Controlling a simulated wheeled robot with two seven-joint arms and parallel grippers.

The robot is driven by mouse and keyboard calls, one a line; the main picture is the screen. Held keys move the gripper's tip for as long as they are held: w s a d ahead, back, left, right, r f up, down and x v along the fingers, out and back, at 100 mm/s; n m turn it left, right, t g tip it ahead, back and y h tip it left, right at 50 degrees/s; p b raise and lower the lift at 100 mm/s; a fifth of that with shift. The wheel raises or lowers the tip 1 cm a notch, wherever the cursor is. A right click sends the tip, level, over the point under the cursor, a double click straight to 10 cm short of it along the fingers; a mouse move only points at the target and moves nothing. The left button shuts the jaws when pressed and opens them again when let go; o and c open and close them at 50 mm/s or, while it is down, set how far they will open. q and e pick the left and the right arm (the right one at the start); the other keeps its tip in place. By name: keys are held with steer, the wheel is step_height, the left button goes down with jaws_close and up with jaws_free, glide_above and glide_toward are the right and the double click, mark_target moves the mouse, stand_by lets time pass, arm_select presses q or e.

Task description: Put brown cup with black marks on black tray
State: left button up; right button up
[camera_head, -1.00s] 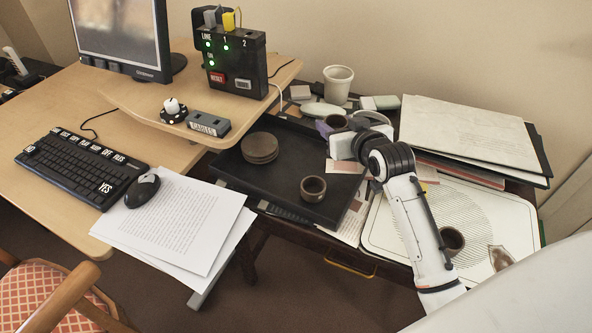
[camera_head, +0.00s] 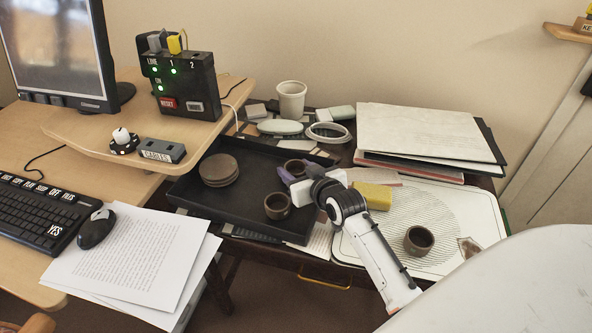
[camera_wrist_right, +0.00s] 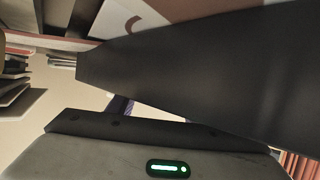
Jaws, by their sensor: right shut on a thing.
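The black tray (camera_head: 238,213) lies on the dark desk, with a stack of round brown coasters (camera_head: 219,170) at its left. A brown cup (camera_head: 277,206) stands upright in its front right part. A second brown cup (camera_head: 296,167) is at my right gripper (camera_head: 291,176), within the tray's outline near its right side. The gripper is shut on this cup and partly hides it; I cannot tell whether its base touches the tray. A third brown cup (camera_head: 419,240) stands on the white ribbed board. Black marks are too small to make out. My left gripper is not in view.
A yellow sponge (camera_head: 372,196) lies beside my right wrist on the white board (camera_head: 465,212). Folders (camera_head: 430,132) are stacked behind it. A white cup (camera_head: 291,100), a white ring (camera_head: 328,132) and an oval dish (camera_head: 279,127) stand behind the tray. The tray's middle is clear.

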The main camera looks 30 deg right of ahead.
steer(key=o, duration=1.1)
steer(key=shift+f, duration=0.15)
steer(key=shift+s+r, duration=0.2)
steer(key=shift+r, duration=0.1)
steer(key=p+v, duration=0.2)
steer(key=v, duration=0.9)
steer(key=shift+s+r, duration=0.15)
steer(key=shift+s, duration=0.1)
